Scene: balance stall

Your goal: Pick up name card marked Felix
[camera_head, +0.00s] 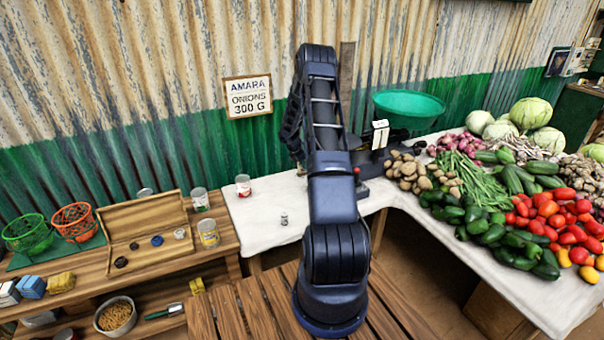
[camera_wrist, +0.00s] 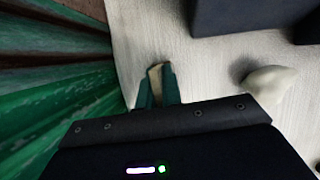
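In the wrist view, my gripper (camera_wrist: 158,88) has two dark green fingers close together above the pale table. A small tan, narrow piece (camera_wrist: 156,76) fills the gap between them, seen nearly end-on. No lettering shows on it, so I cannot tell if it is the Felix card. In the head view my own arm hides the gripper. A small white card-like piece (camera_head: 380,134) with dark marks stands by the scale; I cannot read it as Felix.
The pale table (camera_head: 262,212) has free room at its left. A green scale pan (camera_head: 408,104), potatoes (camera_head: 420,174) and other vegetables fill the right. In the wrist view, a dark block (camera_wrist: 250,12) and a whitish lump (camera_wrist: 270,85) are near. The green wall (camera_wrist: 55,115) is close on the left.

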